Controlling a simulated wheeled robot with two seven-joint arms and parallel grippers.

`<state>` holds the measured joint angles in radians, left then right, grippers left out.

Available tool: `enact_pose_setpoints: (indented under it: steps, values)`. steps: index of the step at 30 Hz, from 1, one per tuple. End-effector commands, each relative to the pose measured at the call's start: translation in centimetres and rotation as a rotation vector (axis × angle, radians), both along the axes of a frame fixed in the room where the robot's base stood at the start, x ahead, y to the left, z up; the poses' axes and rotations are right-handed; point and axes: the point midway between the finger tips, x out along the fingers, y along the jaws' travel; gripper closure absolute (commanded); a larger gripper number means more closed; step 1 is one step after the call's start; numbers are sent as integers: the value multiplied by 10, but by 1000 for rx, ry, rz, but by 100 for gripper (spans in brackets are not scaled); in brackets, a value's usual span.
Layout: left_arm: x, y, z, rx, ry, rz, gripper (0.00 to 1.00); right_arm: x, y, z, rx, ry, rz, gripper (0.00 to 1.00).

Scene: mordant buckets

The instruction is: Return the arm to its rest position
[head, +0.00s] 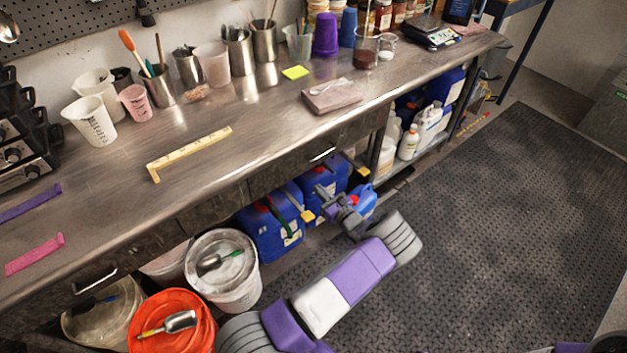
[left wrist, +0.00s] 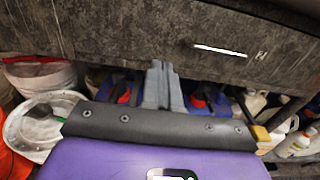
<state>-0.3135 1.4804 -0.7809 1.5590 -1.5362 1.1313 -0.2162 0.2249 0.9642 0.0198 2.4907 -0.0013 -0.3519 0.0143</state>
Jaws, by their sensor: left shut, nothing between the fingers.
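My left arm reaches from the bottom of the head view over the floor mat, in front of the bench. My left gripper (head: 330,200) is below the bench's front edge, beside the blue jugs. Its fingers (left wrist: 163,85) are together and empty in the left wrist view, in front of the bench's dark drawer front (left wrist: 120,35). A white bucket (head: 235,285) with a scoop on its lid stands left of my arm. An orange bucket (head: 205,335) with a metal scoop stands nearer. My right gripper is not in the head view.
The steel bench (head: 250,125) carries cups, a folding ruler (head: 190,153), a brick-like block (head: 333,95) and a scale (head: 433,37). Blue jugs (head: 270,228) and white bottles (head: 408,143) stand beneath it. The dark floor mat (head: 500,210) at right is clear.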

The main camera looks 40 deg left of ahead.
Motion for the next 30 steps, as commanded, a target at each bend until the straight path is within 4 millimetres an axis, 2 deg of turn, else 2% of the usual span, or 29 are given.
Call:
enact_pose_setpoints:
  steps: [8,11,14,17,18,20,21,23,24,26,27,30]
  values:
    - [-2,-6,0,0,0,2,100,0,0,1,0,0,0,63]
    - [-11,-3,-8,-35,5,27,100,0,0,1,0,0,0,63]
    - [-39,3,-33,-145,16,113,100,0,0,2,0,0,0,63]
    - [-89,-1,-74,-340,21,264,100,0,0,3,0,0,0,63]
    - [-113,-7,-92,-434,15,341,100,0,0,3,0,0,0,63]
    - [-148,-24,-117,-579,-1,461,100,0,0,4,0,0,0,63]
    - [-170,-40,-132,-676,-18,544,100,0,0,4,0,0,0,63]
    - [-202,-69,-151,-821,-56,677,100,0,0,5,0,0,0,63]
    - [-220,-92,-160,-918,-90,769,100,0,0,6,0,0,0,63]
    - [-243,-131,-169,-1061,-158,918,100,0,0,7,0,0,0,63]
    - [-255,-159,-171,-1154,-214,1023,100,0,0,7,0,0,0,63]
    - [-269,-227,-162,-1359,-402,1292,100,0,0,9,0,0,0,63]
